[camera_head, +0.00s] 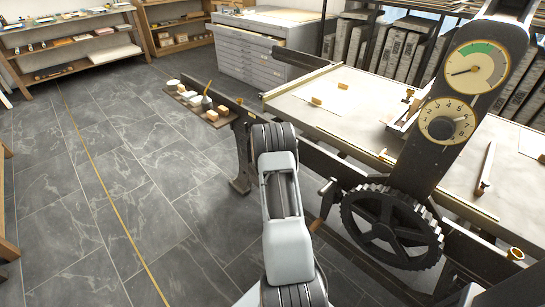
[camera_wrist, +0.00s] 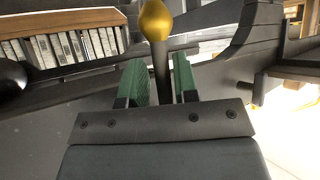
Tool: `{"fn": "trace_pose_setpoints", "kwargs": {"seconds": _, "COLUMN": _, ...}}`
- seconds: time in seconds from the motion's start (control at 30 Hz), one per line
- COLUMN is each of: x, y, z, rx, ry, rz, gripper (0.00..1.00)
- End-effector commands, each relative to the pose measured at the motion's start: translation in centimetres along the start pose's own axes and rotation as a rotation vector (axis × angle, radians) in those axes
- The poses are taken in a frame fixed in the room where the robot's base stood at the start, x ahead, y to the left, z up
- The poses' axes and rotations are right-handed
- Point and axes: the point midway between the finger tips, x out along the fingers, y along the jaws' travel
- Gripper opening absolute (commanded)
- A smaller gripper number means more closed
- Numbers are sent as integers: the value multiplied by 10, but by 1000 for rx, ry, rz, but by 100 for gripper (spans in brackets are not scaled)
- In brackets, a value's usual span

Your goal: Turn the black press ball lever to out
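In the wrist view a ball lever shows as a dark rod with a brass-coloured ball (camera_wrist: 155,20) on its end. My gripper (camera_wrist: 157,62) has two green-padded fingers, parted, one on each side of the rod. The ball is beyond the fingertips. The rod looks closer to the right finger; whether it touches is not clear. The rod's lower end is hidden behind the gripper body. In the head view the black press (camera_head: 455,120) stands at the right with dials on its upright. My gripper is not visible there, and I cannot pick out the lever for sure.
A large toothed wheel (camera_head: 392,226) and a crank handle (camera_head: 327,190) are right of my arm. The pale press bed (camera_head: 370,95) lies behind. A small shelf (camera_head: 197,105) holds blocks and pots. The tiled floor at left is clear. A black ball (camera_wrist: 10,78) shows in the wrist view.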

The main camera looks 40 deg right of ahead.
Motion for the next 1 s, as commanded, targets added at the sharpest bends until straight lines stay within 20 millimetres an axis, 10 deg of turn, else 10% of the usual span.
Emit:
{"fn": "trace_pose_setpoints", "kwargs": {"seconds": 0.47, "x": -8, "y": -2, "z": 0, "rx": 0, "ry": -1, "rz": -3, "gripper": 40}}
{"fn": "trace_pose_setpoints", "kwargs": {"seconds": 1.0, "x": -108, "y": -2, "z": -1, "rx": 0, "ry": -1, "rz": -4, "gripper": 40}}
